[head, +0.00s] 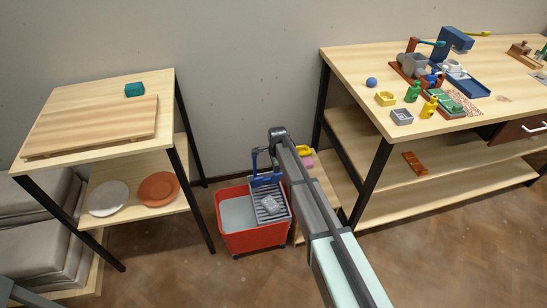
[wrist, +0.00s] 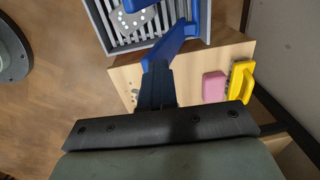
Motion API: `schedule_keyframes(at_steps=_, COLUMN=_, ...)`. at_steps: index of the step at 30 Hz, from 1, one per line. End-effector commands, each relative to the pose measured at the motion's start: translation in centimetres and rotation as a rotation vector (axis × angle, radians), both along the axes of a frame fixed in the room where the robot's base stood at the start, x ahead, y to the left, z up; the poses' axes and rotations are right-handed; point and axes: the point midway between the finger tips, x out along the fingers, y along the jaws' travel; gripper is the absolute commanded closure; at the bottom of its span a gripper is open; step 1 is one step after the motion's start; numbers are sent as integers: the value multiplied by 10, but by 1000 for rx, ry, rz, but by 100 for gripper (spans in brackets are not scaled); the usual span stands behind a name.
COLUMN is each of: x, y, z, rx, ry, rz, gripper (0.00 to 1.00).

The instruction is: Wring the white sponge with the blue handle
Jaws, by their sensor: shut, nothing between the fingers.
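The white sponge (head: 270,204) looks pale grey and lies on a grey slatted wringer grate (head: 264,216) over a red bucket (head: 256,240). In the wrist view a grey, white-spotted shape (wrist: 148,22) on the slats seems to be this sponge, cut by the top edge. A blue handle (wrist: 176,42) rises from the wringer's edge in the wrist view; blue parts also show at the wringer's back in the head view (head: 266,180). My gripper (wrist: 157,68) is shut and empty, its tips at the handle's near end. I cannot tell whether they touch. My arm hides part of the wringer.
A low wooden shelf beside the bucket holds a pink block (wrist: 214,86) and a yellow brush-like item (wrist: 240,80). A table (head: 350,65) with several items stands right; a small table (head: 60,105) with a board stands left. Floor in front is open.

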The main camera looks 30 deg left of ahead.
Motion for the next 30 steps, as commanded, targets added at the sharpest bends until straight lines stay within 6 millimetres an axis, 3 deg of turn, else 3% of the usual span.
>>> schedule_keyframes(at_steps=1, x=-14, y=-14, z=-4, rx=27, ry=-27, rz=0, gripper=100)
schedule_keyframes(at_steps=9, x=-41, y=-40, z=-32, rx=184, ry=-182, rz=-1, gripper=100)
schedule_keyframes(at_steps=30, x=-78, y=-76, z=-114, rx=499, ry=-496, rz=0, gripper=100)
